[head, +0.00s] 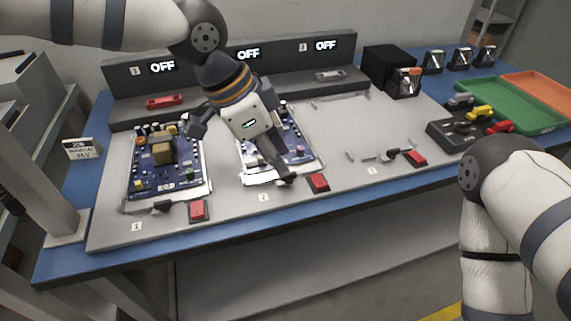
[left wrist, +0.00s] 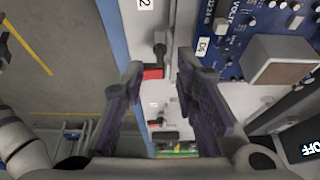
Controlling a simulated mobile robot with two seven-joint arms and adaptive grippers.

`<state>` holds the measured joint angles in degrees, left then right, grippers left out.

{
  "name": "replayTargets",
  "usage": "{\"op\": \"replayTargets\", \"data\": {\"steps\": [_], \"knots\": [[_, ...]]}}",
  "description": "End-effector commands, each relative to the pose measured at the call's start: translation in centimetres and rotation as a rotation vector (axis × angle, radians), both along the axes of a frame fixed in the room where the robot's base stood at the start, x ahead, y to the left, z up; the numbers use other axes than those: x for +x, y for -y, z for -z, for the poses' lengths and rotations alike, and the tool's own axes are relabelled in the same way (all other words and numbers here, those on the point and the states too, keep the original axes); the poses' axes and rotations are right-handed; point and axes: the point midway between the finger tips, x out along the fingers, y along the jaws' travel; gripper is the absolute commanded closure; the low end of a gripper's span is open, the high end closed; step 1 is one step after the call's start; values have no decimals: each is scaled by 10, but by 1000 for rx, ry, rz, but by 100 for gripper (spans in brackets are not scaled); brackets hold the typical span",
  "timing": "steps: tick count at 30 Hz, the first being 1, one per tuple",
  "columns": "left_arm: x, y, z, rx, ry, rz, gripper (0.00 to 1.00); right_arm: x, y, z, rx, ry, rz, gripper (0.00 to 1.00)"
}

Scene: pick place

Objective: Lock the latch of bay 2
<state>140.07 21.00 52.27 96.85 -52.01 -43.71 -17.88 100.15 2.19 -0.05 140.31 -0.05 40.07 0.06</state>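The bay 2 latch, a dark lever, shows in the left wrist view (left wrist: 160,52) between my fingers, with a red block (left wrist: 152,73) beside it. In the head view the red block (head: 319,182) is clear, but my finger partly covers the lever. The bay 2 circuit board (head: 298,150) lies in its bay, partly hidden by my left gripper. My left gripper (head: 240,153) is open and empty above bay 2, its fingers spread; contact with the lever cannot be told. My right arm is at the right, its gripper out of view.
Bay 1 holds a board (head: 145,180) with its own latch lever (head: 163,207) and red block. Bay 3 (head: 345,125) has no board. Displays behind all bays read OFF. A black box (head: 388,62), green tray (head: 510,105) and orange tray (head: 540,88) stand at the right.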

Motion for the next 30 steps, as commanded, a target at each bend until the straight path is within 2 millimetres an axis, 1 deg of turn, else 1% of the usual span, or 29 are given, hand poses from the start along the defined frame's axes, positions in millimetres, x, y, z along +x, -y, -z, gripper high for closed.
{"op": "replayTargets", "data": {"steps": [1, 3, 6, 15, 17, 18, 19, 30], "knots": [[0, 4, 12, 0, -7, 0, 72, -2, 0, 2, 0, -7, 0, 52], [2, 8, 22, 0, -5, 0, 72, -3, 0, 3, 0, -10, 0, 52], [3, 12, 30, 1, -2, -1, 72, -4, 0, 4, 0, -12, -1, 52], [4, 13, 33, -1, 1, -1, 72, -3, 0, 4, 0, -11, -1, 52], [4, 13, 33, -1, 1, -1, 86, -3, 0, 4, 0, -11, -1, 52], [4, 13, 33, -1, 0, -1, 95, -3, 0, 4, 0, -11, -1, 52], [4, 13, 33, -1, 0, -1, 100, -3, 0, 4, 0, -11, -1, 52], [4, 13, 33, 0, 0, 18, 100, -4, 0, 4, 0, -12, -1, 52]]}}
